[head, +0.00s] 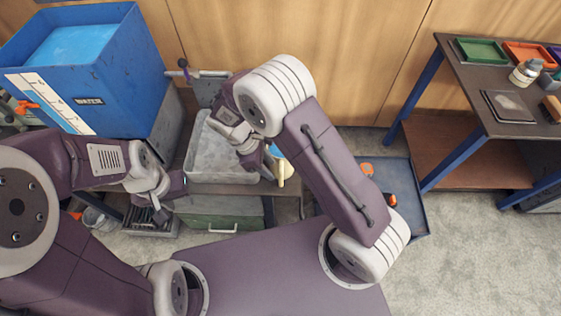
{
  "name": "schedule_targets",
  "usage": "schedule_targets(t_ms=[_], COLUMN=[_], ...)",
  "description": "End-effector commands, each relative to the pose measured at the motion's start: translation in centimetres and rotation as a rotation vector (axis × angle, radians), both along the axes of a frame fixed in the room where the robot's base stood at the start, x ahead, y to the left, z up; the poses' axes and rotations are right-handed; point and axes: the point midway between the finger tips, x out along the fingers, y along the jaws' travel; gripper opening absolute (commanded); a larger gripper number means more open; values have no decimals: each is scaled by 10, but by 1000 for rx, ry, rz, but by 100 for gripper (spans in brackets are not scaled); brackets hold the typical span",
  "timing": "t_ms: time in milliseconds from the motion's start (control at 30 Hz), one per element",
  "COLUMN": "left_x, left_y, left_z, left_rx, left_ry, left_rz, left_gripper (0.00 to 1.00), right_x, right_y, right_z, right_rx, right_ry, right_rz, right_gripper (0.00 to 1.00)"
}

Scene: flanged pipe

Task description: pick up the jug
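A small cream-yellow object (285,170), which looks like the jug, shows at the right end of the grey tray, with a bit of blue beside it. My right arm hides most of it. My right gripper (262,167) points down right beside it, over the tray's right edge. I cannot tell whether its fingers touch the object or are closed. My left gripper (168,198) is to the left, low in front of the tray. Its fingers look spread, with nothing seen between them.
The grey tray (192,150) sits on a low bench against the wood wall. A blue water tank (130,75) stands at left, a green case (215,215) below. A clear bucket (98,219) is on the floor. A blue floor tray (405,185) and a workbench (465,75) are at right.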

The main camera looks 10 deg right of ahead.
Motion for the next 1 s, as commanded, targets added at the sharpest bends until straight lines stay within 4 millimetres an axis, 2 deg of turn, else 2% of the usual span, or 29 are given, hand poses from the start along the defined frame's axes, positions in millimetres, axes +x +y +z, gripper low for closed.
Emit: schedule_targets(t_ms=[133, 333, 567, 800, 1000], left_x=[0, 0, 0, 0, 0], left_y=[0, 0, 0, 0, 0], left_z=[0, -5, -6, -11, -11], left_rx=[0, 0, 0, 0, 0], left_ry=[-1, -1, 0, 0, 0], left_rz=[0, 0, 0, 0, 0], left_gripper=[34, 34, 34, 34, 34], right_x=[0, -3, -4, -8, -9], right_y=[0, -11, -16, -29, -31], right_z=[-3, -30, -42, -81, -86], right_rx=[-4, -5, -3, -3, -2], right_ry=[4, 5, 2, 3, 1], right_rz=[9, 5, 6, 4, 5], right_gripper=[40, 40, 40, 40, 40])
